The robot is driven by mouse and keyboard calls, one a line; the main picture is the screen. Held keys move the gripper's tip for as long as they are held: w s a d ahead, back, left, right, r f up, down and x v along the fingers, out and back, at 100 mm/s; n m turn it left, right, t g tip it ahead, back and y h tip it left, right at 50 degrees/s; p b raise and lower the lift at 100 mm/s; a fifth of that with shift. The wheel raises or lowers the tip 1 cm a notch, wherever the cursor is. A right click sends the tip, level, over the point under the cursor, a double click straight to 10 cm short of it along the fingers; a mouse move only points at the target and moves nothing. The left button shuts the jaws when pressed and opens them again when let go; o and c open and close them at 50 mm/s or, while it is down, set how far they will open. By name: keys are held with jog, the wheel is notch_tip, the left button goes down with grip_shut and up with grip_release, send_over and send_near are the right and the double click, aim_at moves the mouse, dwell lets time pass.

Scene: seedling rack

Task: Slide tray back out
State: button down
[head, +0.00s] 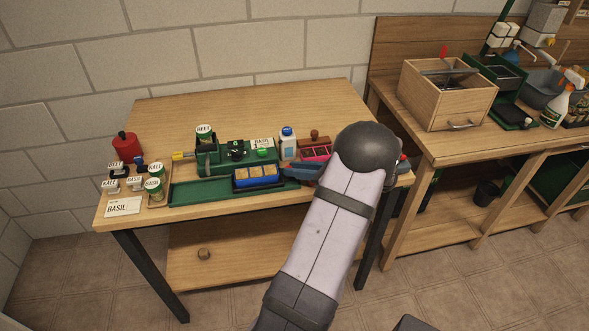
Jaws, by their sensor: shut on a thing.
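A small blue tray (257,184) with tan square blocks in it sits on the right part of a long, shallow green tray (208,192) near the table's front edge. My gripper (287,172) reaches in from the right, low over the table, and meets the blue tray's right end. It looks shut on that end; the fingertips are small and the exact contact is hard to see. My arm hides the table to the right. A green stand (231,160) with a black knob rises just behind the blue tray.
Labelled tins (154,190), small label cards and a BASIL card (123,207) stand at the left, with a red canister (127,146) behind them. A white bottle with a blue cap (288,143) and a pink-filled box (318,152) stand close behind my gripper. The table's back is clear.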

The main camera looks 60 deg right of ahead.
jog(key=c, duration=1.9)
grip_release()
jog(key=shift+s+d, duration=0.15)
jog(key=shift+d, duration=0.05)
jog(key=shift+c, duration=0.2)
jog(key=shift+s, duration=0.1)
jog(key=shift+b+v, duration=0.65)
jog(key=shift+v, duration=3.05)
jog(key=w+a+n+g+y+p, duration=0.1)
jog(key=w+a+n+g+y, duration=0.25)
jog(key=a, duration=0.55)
jog(key=w+a+f+n+g+y+p, duration=0.1)
jog(key=w+a+n+g, duration=0.1)
jog(key=w+a+n, duration=0.35)
jog(key=w+a+n+g+y+p, duration=0.1)
jog(key=w+a+n+g+y, duration=0.3)
jog(key=a, duration=0.7)
jog(key=s+a+n+g+h+p, duration=0.2)
jog(key=s+a+n+h, duration=0.2)
jog(key=a+n, duration=0.5)
jog(key=s+a+n+g+h+p, duration=0.2)
jog(key=s+a+n+h, duration=0.2)
jog(key=a+n, duration=0.5)
jog(key=s+n, duration=0.1)
jog(key=n, duration=0.4)
jog(key=shift+r, duration=0.4)
